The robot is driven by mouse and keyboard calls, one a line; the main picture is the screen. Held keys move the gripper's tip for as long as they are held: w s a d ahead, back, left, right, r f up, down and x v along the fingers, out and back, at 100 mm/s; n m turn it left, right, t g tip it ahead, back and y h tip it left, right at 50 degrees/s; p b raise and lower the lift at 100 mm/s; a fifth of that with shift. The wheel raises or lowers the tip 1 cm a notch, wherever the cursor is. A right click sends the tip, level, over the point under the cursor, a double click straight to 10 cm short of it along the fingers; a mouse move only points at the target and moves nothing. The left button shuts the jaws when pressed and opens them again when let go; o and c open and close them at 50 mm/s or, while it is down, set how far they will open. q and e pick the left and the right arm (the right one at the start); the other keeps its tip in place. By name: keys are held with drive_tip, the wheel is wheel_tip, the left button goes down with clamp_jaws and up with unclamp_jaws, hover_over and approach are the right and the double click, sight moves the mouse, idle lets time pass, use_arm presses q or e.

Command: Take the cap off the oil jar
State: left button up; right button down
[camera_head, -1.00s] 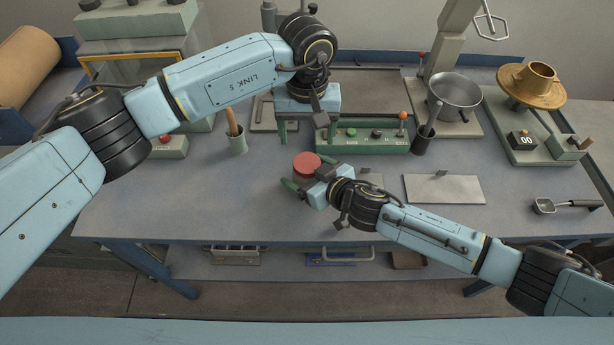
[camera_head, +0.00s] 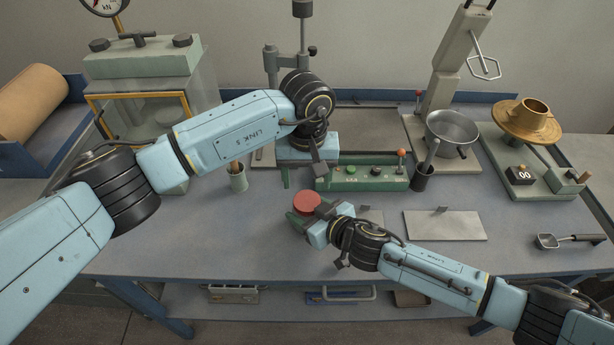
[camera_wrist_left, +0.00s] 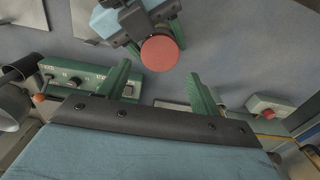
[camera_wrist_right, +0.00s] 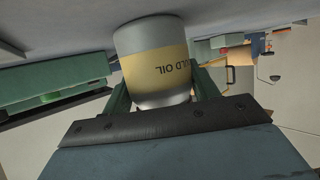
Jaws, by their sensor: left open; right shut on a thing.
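The oil jar shows its red round cap (camera_head: 307,203) in the head view; its body is mostly hidden by my right gripper. In the right wrist view the pale grey jar (camera_wrist_right: 153,45) has a yellow label, upside down in the picture, with "OIL" legible. My right gripper (camera_head: 309,216) is shut around the jar's body, its fingers (camera_wrist_right: 160,92) on either side. I cannot tell whether the jar touches the bench. My left gripper (camera_head: 304,178) is open and empty, pointing down behind the jar. In the left wrist view the cap (camera_wrist_left: 159,52) lies just beyond its spread fingertips (camera_wrist_left: 160,72).
A green button panel (camera_head: 362,178) stands close behind the left gripper. A cup with a wooden handle (camera_head: 238,180) stands left, a dark cup (camera_head: 422,178) right. A flat plate (camera_head: 445,225) lies on the bench right of the jar. The bench front left is clear.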

sight(307, 201)
use_arm(q)
wheel_tip(307, 201, down, 6)
drive_tip(key=shift+f, duration=0.1)
idle(0.4)
drive_tip(key=c, duration=0.8)
drive_tip(key=n, duration=0.3)
drive_tip(key=shift+n, duration=0.4)
drive_tip(key=n, duration=0.8)
drive_tip(key=shift+n, duration=0.4)
drive_tip(key=n, duration=0.4)
